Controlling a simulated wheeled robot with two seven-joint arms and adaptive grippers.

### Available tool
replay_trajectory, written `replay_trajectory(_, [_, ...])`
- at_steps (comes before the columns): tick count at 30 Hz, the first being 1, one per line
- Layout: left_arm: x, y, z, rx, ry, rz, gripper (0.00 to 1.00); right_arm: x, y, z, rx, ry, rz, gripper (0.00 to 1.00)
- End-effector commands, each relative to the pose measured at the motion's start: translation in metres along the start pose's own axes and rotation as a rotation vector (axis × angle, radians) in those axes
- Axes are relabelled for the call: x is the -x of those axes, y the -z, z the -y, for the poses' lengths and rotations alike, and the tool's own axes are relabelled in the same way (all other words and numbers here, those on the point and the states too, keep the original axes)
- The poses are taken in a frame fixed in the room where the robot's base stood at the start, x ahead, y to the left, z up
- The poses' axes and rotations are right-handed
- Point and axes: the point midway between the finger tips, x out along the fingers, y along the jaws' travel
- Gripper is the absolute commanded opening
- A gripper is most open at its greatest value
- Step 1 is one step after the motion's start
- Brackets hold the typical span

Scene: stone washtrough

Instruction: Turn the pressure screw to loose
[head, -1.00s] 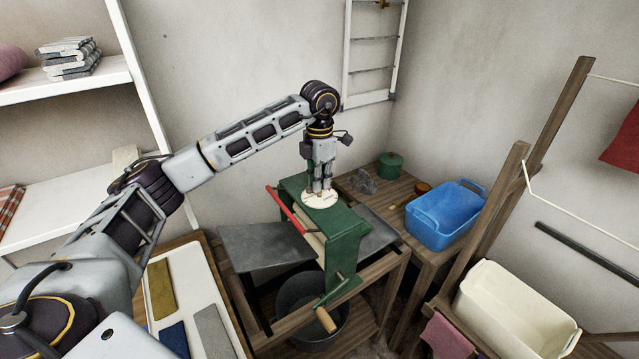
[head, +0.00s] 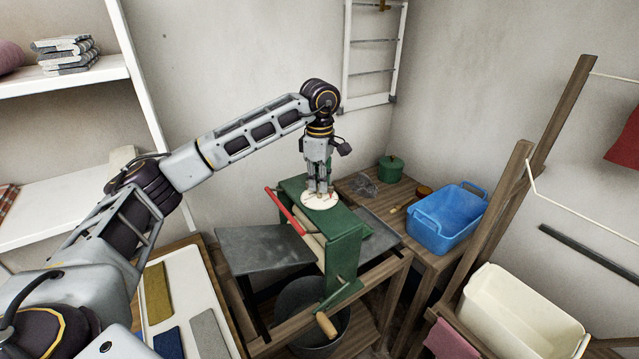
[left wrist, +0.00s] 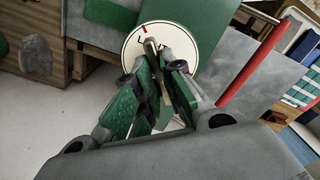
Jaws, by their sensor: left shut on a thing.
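The green wringer (head: 345,235) stands on a wooden frame with a white round dial (head: 308,203) on its top. In the left wrist view the dial (left wrist: 188,38) carries a red mark and dark lettering, partly covered by my fingers. The pressure screw (left wrist: 150,48) shows as a brass-coloured bar over the dial. My left gripper (head: 319,190) points straight down from above the wringer. In the left wrist view its green-padded fingers (left wrist: 153,72) are shut on the screw's bar. The dial's full lettering is hidden. My right gripper is not in view.
A red lever (head: 284,210) runs along the wringer's left side, and a crank with a wooden grip (head: 326,325) hangs in front. A blue tub (head: 447,220) and a green pot (head: 391,170) stand on the table to the right. A cream basin (head: 515,315) is at lower right.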

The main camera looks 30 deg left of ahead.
Motion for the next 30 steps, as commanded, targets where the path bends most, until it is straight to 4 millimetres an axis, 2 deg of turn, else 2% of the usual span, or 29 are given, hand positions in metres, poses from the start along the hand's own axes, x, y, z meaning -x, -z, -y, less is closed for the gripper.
replay_trajectory(7, [0.002, 0.001, -0.001, -0.194, -0.006, 0.001, 0.00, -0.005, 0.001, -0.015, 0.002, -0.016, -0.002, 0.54])
replay_trajectory(30, [0.002, 0.001, -0.001, -0.812, -0.007, 0.000, 0.00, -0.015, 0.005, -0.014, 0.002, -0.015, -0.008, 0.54])
